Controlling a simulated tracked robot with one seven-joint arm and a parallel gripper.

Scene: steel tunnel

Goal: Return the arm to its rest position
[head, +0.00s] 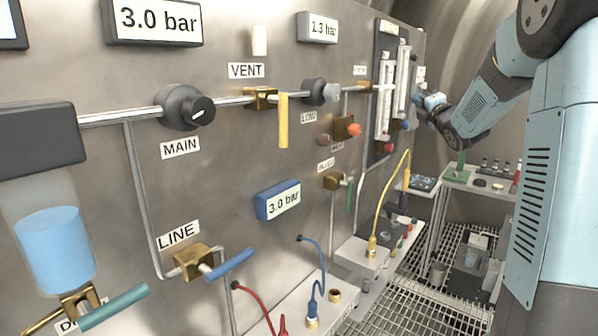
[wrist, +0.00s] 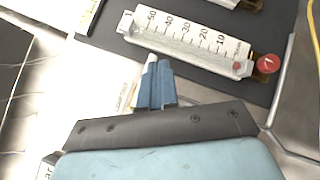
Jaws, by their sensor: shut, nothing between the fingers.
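My blue arm reaches in from the right of the head view, and my gripper (head: 420,98) is close to the flowmeter panel (head: 379,150) at the far end of the wall. In the wrist view, the two blue fingers of my gripper (wrist: 157,66) are together with nothing between them. They point toward a clear flowmeter with a scale (wrist: 180,36) and a red knob (wrist: 267,64). The fingers appear apart from the flowmeter; the exact gap cannot be told.
The steel wall carries pipes, a MAIN knob (head: 186,107), a yellow VENT lever (head: 283,120) and a blue LINE lever (head: 230,264). A bench (head: 478,183) with small items stands below my arm. A yellow hose (head: 390,190) rises near the panel. Grating floor (head: 415,300) lies below.

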